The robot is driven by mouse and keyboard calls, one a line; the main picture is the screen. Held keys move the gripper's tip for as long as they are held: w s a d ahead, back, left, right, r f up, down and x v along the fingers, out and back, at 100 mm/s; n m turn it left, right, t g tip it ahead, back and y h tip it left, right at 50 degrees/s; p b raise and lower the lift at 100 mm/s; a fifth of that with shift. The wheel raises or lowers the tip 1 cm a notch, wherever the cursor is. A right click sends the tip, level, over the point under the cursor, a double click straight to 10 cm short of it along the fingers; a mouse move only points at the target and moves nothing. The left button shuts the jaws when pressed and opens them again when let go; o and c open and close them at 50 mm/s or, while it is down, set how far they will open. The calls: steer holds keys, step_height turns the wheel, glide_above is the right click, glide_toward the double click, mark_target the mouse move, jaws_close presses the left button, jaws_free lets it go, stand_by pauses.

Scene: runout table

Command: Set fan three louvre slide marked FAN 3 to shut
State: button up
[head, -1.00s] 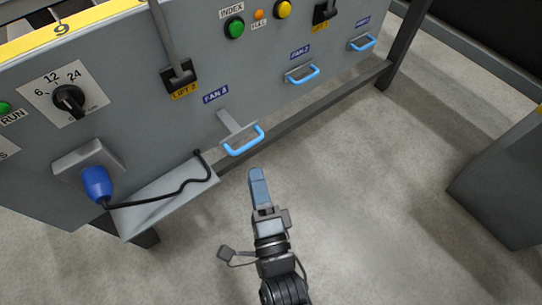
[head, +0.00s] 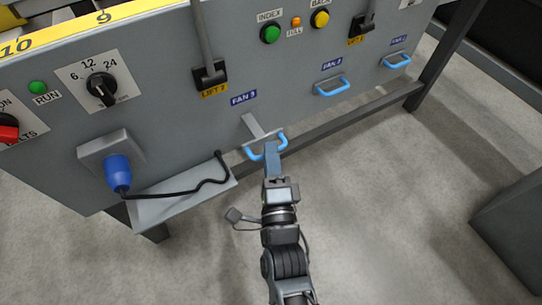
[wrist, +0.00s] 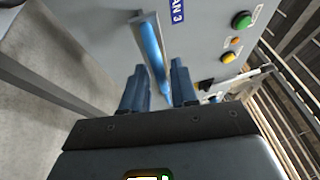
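The FAN 3 slide has a blue handle (head: 281,138) on a grey strip (head: 254,127) that sticks out of the panel under the FAN 3 label (head: 243,98). My gripper (head: 271,148) is at this handle and hides part of its bar in the head view. In the wrist view the blue bar (wrist: 152,50) runs between the two fingers of my gripper (wrist: 159,72). The fingers stand apart, with gaps visible beside the bar. Whether either finger touches it I cannot tell.
The FAN 2 handle (head: 332,88) and another blue handle (head: 397,61) are to the right, closer to the panel. A blue plug (head: 118,173) with a black cable (head: 185,190) is at the left, above a grey ledge (head: 170,207). The floor in front is clear.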

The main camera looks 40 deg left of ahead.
mark_target(255, 148)
jaws_close()
stand_by(0.3)
steer(key=w+a, duration=0.1)
steer(key=a, duration=0.1)
steer(key=w+a, duration=0.1)
steer(key=a, duration=0.1)
steer(key=w+a+b, duration=0.1)
steer(key=a, duration=0.2)
steer(key=shift+o, duration=1.2)
jaws_free()
steer(key=shift+p+v, duration=0.65)
steer(key=shift+v, duration=3.25)
